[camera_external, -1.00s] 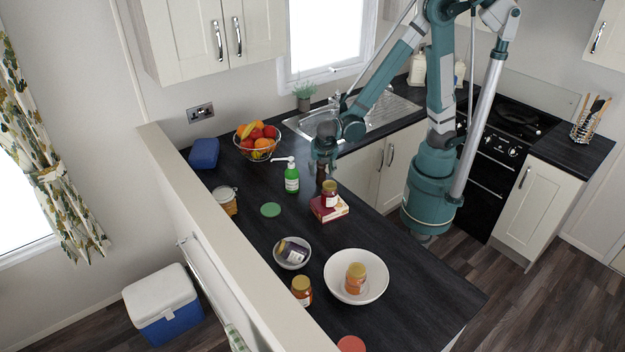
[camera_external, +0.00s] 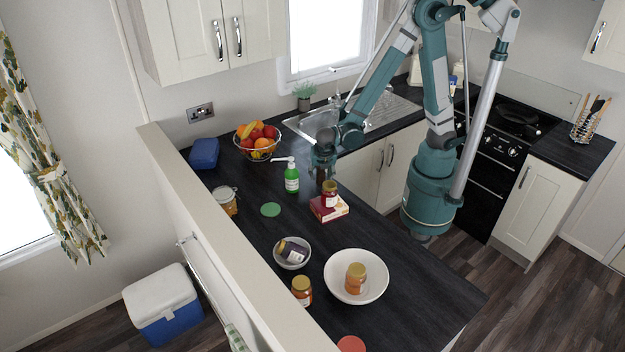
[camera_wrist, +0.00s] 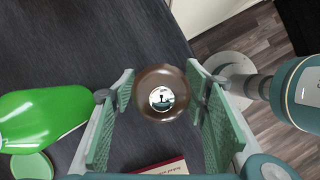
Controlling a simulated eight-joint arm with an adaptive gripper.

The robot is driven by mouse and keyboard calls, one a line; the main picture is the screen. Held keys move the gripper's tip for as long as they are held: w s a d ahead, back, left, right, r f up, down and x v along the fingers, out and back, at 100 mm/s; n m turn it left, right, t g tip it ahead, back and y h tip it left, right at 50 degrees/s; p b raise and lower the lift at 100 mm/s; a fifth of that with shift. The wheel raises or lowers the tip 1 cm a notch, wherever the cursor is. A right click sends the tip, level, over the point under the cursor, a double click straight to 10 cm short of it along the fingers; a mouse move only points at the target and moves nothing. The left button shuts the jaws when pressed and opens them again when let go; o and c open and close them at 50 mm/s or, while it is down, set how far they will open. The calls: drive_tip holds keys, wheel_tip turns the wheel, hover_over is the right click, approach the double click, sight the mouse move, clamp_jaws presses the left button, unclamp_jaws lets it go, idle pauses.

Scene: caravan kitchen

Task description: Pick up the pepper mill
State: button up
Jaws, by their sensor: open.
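The pepper mill (camera_wrist: 147,92) shows from above in the wrist view as a round brown top with a shiny metal knob at its centre. In the external view my gripper (camera_external: 325,161) is lowered over the counter, just behind the red box.
A green soap bottle (camera_external: 292,179) stands close on the left. A fruit bowl (camera_external: 258,141) is behind left. Bowls and jars occupy the front of the counter (camera_external: 420,279).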

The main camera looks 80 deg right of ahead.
drive_tip(key=shift+d+f, duration=0.15)
drive_tip(key=shift+f, duration=0.2)
drive_tip(key=shift+c, duration=0.5)
drive_tip(key=c, duration=0.9)
